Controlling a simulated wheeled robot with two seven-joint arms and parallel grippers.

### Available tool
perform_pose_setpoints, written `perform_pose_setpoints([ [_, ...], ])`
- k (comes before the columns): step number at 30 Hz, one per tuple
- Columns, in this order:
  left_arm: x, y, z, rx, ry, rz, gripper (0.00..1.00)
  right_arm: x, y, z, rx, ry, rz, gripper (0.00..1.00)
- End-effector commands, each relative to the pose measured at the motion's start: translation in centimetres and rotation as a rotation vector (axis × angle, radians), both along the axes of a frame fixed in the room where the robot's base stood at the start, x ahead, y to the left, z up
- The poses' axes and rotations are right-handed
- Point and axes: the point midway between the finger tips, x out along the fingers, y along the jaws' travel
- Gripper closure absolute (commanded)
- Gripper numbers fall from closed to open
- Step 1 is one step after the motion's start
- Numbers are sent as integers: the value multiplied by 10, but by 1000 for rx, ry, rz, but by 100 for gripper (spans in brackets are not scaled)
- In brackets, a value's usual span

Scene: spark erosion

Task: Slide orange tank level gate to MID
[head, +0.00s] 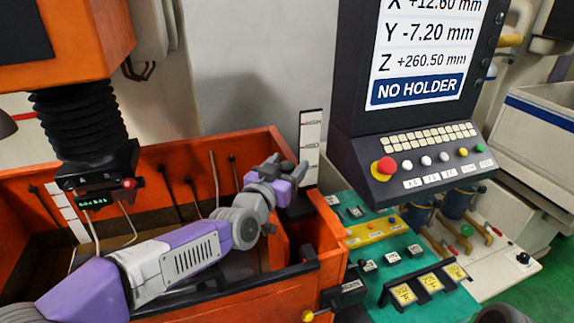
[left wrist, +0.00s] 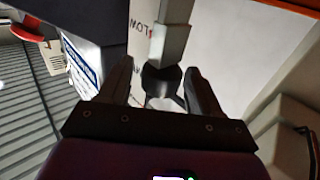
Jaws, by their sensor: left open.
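The orange tank (head: 215,150) fills the left of the head view. A white level scale (head: 310,135) with red marks stands at its right back corner; the upper labels look like HIGH and MID. My left gripper (head: 288,168) is at the scale's lower left and hides part of the gate there. In the left wrist view my left gripper (left wrist: 158,68) is open. A dark round knob (left wrist: 161,82) on a grey bar (left wrist: 171,42) sits between its fingers, with no clear grip on it.
A control console (head: 425,160) with a red emergency button and a screen reading NO HOLDER hangs right of the scale. A teal bench (head: 395,265) with labelled blocks lies below it. A black machine head (head: 95,170) and thin rods stand over the tank's left part.

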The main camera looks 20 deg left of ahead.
Motion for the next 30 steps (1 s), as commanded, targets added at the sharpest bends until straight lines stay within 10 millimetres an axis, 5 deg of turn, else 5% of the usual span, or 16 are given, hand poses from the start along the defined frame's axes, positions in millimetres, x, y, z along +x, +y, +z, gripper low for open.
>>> perform_pose_setpoints([
  [5,0,0,0,0,0,0,39,0,0,0,0,0,0,57],
  [17,0,0,0,0,1,0,100,0,0,0,0,0,0,57],
  [23,0,0,3,0,0,0,100,0,0,2,0,0,0,57],
  [30,0,0,41,-1,-4,0,100,0,0,25,0,0,0,57],
])
